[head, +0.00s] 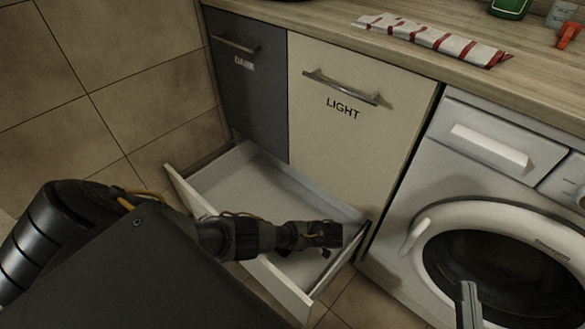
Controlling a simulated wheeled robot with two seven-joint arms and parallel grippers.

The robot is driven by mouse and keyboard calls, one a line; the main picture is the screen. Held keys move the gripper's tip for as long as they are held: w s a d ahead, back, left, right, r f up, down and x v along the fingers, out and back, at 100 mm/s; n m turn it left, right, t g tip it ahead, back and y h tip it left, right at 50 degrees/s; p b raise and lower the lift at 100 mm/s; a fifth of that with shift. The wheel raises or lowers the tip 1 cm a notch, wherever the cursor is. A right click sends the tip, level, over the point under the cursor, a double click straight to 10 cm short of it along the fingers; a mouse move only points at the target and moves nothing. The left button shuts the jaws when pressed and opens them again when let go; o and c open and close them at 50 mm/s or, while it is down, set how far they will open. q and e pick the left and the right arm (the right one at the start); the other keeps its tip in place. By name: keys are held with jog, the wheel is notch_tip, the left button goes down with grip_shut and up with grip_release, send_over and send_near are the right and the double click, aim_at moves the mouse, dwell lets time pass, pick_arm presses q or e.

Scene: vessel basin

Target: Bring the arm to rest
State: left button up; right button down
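My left arm comes in from the left, and its dark end (322,235) is over the pulled-out white drawer (250,172). I cannot make out fingers there or whether they are open. The tip of my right gripper (467,303) rises from the bottom edge at the lower right, in front of the washing machine door. Only a narrow grey part of it shows, and its opening cannot be made out. I see nothing held at either end.
The open drawer juts out below the cream LIGHT cabinet door (345,95), beside a dark grey door (250,90). A washing machine (455,180) stands at right. The wooden counter (300,14) carries a striped cloth (432,40), a green item (510,8) and a red-orange nozzle (568,35).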

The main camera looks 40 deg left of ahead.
pick_arm(q)
jog(key=shift+d+r, duration=0.35)
pick_arm(e)
jog(key=shift+a+f, duration=0.15)
jog(key=shift+f, duration=0.2)
